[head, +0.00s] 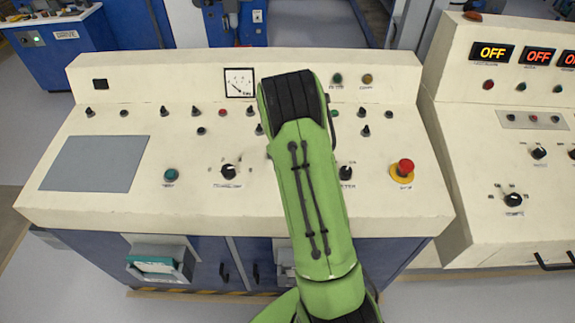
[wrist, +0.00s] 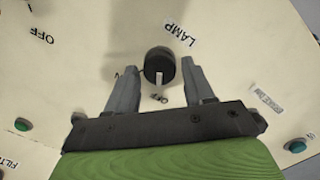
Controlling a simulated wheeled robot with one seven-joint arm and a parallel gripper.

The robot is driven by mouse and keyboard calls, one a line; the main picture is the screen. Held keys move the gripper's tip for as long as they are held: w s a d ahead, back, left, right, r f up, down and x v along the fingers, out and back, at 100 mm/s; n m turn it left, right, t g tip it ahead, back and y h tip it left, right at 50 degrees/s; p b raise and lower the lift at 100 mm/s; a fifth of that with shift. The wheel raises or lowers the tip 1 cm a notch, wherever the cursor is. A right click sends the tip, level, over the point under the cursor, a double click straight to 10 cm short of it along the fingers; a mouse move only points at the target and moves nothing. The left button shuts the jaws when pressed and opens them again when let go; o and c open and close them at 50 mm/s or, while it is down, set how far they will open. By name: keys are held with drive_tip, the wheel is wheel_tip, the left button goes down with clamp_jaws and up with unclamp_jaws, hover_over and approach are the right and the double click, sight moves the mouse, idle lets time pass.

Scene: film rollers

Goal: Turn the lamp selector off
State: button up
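The lamp selector (wrist: 160,66) is a round black knob beside a "LAMP" label in the wrist view. My gripper (wrist: 158,68) is open, one finger on each side of the knob, with gaps visible; I cannot tell how deep the fingertips reach. In the head view my green arm reaches over the cream console (head: 105,210) and hides my gripper and the lamp selector.
Other controls are nearby: a black selector (head: 229,171), a red stop button on yellow (head: 402,170), a green button (head: 170,175) and several small toggles. A gauge (head: 239,82) is on the back panel. Another console (head: 475,215) adjoins at the right.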

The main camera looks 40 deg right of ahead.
drive_tip(key=shift+o, duration=0.8)
wheel_tip(320, 180, up, 16)
drive_tip(key=a+p, duration=0.1)
drive_tip(key=p, duration=0.1)
drive_tip(key=shift+f, duration=0.15)
drive_tip(key=shift+w, duration=0.1)
